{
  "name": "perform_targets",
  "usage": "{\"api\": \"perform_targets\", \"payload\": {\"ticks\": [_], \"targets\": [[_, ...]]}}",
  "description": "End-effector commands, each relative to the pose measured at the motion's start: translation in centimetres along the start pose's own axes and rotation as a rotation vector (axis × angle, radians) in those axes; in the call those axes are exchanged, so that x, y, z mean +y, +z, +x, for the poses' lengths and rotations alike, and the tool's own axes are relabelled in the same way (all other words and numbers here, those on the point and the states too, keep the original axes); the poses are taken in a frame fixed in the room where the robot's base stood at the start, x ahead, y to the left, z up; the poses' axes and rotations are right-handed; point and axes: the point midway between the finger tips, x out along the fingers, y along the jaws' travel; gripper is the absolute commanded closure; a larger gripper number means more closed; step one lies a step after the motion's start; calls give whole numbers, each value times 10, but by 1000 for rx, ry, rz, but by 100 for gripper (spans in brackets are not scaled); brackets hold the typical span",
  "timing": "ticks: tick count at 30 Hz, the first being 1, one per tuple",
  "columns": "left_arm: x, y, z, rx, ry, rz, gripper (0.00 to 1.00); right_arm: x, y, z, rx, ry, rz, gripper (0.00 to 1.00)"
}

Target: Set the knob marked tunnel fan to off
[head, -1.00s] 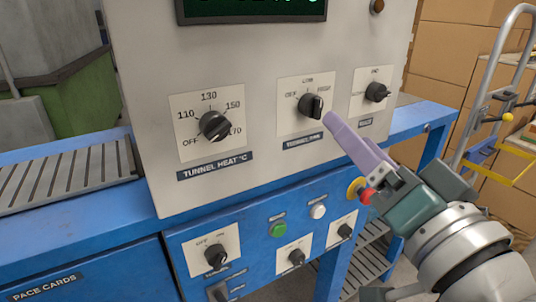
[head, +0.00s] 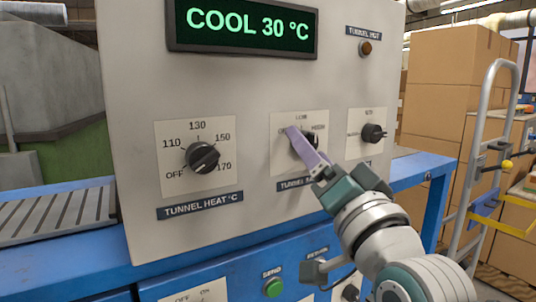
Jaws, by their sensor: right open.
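The tunnel fan knob (head: 312,138) is a black knob on a white plate (head: 282,164) in the middle of the grey panel. The words off, low and high are printed around it, and the plate's name label is partly covered. My right gripper (head: 292,131), with purple fingers, is open in front of this knob and hides much of it. I cannot tell whether the fingers touch the knob or straddle it, nor where its pointer stands. My left gripper is not in view.
The tunnel heat knob (head: 202,157) is to the left, and another black knob (head: 372,133) is close on the right. A display (head: 243,32) above reads COOL 30 °C. A green button (head: 273,287) is on the blue lower panel. A hand truck (head: 475,150) stands right.

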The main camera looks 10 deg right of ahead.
Motion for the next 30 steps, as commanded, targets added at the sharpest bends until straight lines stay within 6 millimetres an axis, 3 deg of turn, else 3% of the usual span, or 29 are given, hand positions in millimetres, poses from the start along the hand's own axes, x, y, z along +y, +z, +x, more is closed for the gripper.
{"api": "perform_targets", "payload": {"ticks": [10,27,30], "targets": [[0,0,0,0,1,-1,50,0,0,4,-1,1,0,29],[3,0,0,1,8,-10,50,0,0,4,-1,0,0,93],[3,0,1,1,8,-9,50,0,0,4,-1,0,0,100]]}}
